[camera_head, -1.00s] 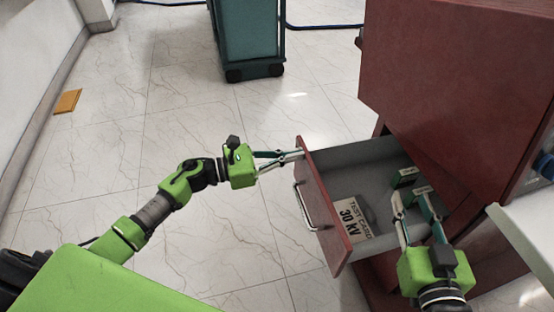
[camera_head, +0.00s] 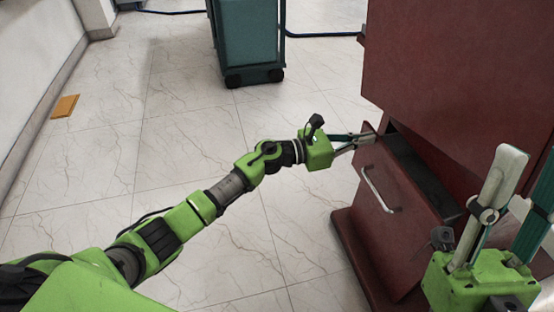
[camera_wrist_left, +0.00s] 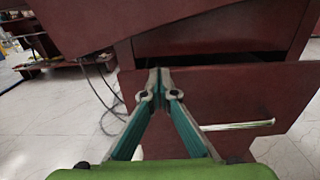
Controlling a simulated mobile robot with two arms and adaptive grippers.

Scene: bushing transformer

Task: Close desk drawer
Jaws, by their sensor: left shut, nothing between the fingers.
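In the left wrist view, the shut fingertips (camera_wrist_left: 161,82) are against or very near the drawer front (camera_wrist_left: 240,95), left of the handle (camera_wrist_left: 237,125). My right gripper (camera_head: 530,165) has its fingers spread, raised at the right edge. The drawer's contents are hidden.
The red desk body (camera_head: 450,80) rises above and behind the drawer. A teal wheeled cart (camera_head: 248,45) stands at the back. The tiled floor (camera_head: 200,120) on the left is clear, with an orange-brown flat piece (camera_head: 65,106) near the wall.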

